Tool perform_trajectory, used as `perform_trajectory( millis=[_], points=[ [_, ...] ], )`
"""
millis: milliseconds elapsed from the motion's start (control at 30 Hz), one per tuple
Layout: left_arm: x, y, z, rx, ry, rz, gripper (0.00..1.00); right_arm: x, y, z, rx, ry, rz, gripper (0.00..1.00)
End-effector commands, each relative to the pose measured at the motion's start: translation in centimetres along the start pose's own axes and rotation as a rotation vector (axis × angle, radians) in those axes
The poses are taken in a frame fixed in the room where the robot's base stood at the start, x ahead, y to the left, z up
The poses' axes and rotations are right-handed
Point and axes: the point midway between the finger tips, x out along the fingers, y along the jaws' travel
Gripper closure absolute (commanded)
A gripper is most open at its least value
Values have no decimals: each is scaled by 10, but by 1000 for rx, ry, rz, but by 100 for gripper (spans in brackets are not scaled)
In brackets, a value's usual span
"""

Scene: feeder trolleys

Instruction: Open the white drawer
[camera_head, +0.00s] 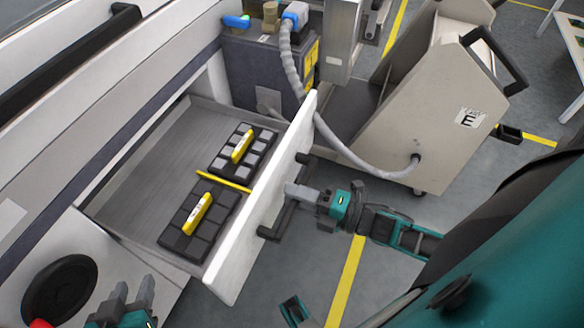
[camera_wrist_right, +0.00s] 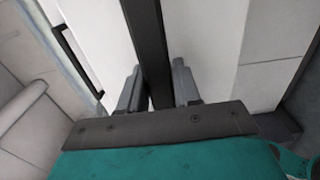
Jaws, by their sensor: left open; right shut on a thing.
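The white drawer (camera_head: 262,195) stands pulled out from the cabinet, with its grey inside in view. Its black handle (camera_head: 278,222) is on the outer face of the white front. My right gripper (camera_head: 296,192) is shut on this handle. In the right wrist view the dark handle bar (camera_wrist_right: 147,45) runs between the two fingers (camera_wrist_right: 158,90). Two dark trays with yellow grips, the nearer tray (camera_head: 205,238) and the farther tray (camera_head: 262,152), lie in the drawer. My left gripper (camera_head: 133,295) is open and empty at the bottom left, outside the drawer.
A grey feeder trolley (camera_head: 430,110) marked E stands behind the drawer to the right. A grey hose (camera_head: 340,148) runs from it to a dark box (camera_head: 250,65) beside the cabinet. A round black part (camera_head: 58,290) is at the lower left.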

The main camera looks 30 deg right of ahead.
Motion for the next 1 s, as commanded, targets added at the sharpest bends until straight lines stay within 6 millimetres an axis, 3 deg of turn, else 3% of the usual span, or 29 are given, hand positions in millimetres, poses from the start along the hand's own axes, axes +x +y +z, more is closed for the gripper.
perform_trajectory(
  millis=[200, 233, 433, 767, 1000],
  points=[
    [0, 0, 1, 2, -1, 0, 57, 0, -1, 0, -2, 0, -4, 100],
    [0, 0, 1, 3, -1, 0, 57, 0, -1, 0, -2, 0, -4, 67],
    [-1, -2, 2, 10, -4, 0, 57, 0, -1, 0, -1, 0, -3, 48],
    [-2, -2, 3, 11, -8, 1, 57, -5, 0, 0, -1, -1, -2, 47],
    [-3, -2, 0, 11, -8, 1, 57, -47, -1, 0, 1, -1, -7, 47]
  ],
)
